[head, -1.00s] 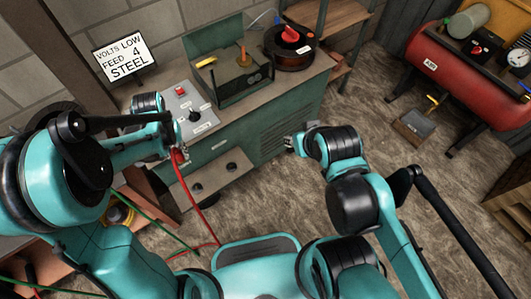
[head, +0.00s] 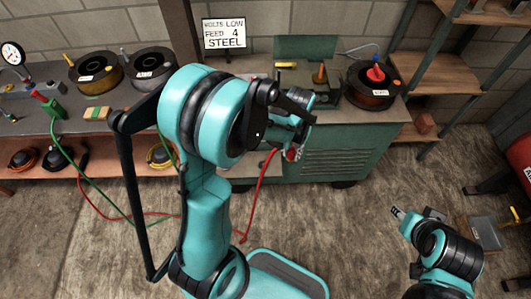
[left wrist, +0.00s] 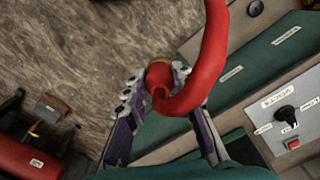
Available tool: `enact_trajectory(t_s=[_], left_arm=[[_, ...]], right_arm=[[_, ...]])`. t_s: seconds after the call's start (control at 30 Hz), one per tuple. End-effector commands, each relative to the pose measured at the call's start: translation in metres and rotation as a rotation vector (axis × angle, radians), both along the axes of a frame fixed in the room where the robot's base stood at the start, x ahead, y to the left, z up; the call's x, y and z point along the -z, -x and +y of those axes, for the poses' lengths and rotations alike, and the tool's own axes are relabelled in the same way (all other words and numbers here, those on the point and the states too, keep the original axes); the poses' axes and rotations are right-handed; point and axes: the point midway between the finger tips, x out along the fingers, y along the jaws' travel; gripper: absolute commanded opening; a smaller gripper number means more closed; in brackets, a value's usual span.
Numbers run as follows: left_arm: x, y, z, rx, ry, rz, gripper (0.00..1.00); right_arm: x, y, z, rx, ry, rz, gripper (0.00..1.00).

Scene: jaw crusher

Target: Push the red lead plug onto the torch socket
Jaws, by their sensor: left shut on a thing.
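My left gripper (head: 292,153) is shut on the red lead plug in front of the green welder (head: 345,140). In the left wrist view, the fingers (left wrist: 157,82) clasp the red plug (left wrist: 160,72), and its thick red lead curves upward. In the head view the lead (head: 262,185) hangs to the floor. In the left wrist view a black round socket (left wrist: 255,8) shows on a beige panel, apart from the plug; I cannot tell whether it is the torch socket. My left arm hides the front sockets in the head view. My right gripper (head: 398,213) is low at right, too small to read.
A bench (head: 100,127) with wire spools stands at left; a green clamp-like tool (head: 50,105) lies on it. The welder carries a spool (head: 373,85) on top. Shelves (head: 440,75) stand at right. The floor (head: 345,235) between my arms is clear.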

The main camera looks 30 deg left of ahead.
Motion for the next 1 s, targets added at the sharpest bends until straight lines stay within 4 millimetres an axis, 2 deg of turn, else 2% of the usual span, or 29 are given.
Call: enact_trajectory(t_s=[0.17,0.43,0.6,0.7,0.83,1.0], left_arm=[[0.027,-0.015,0.017,-0.288,0.000,-0.001,0.00],[0.105,-0.049,0.071,-1.178,0.002,-0.003,0.00],[0.156,-0.063,0.107,-1.747,0.002,-0.005,0.00],[0.182,-0.068,0.125,-2.029,0.003,-0.006,0.00],[0.205,-0.071,0.142,-2.297,0.004,-0.008,0.00],[0.218,-0.072,0.152,-2.464,0.004,-0.008,0.00]], right_arm=[[0.014,0.000,0.000,0.000,0.000,0.000,0.40],[0.046,0.000,0.000,0.000,0.000,0.000,0.40],[0.064,0.000,0.000,0.000,0.000,0.000,0.40],[0.072,0.000,0.000,0.000,0.000,0.000,0.40],[0.079,0.000,0.000,0.000,0.000,0.000,0.40],[0.082,0.000,0.000,0.000,0.000,0.000,0.40]])
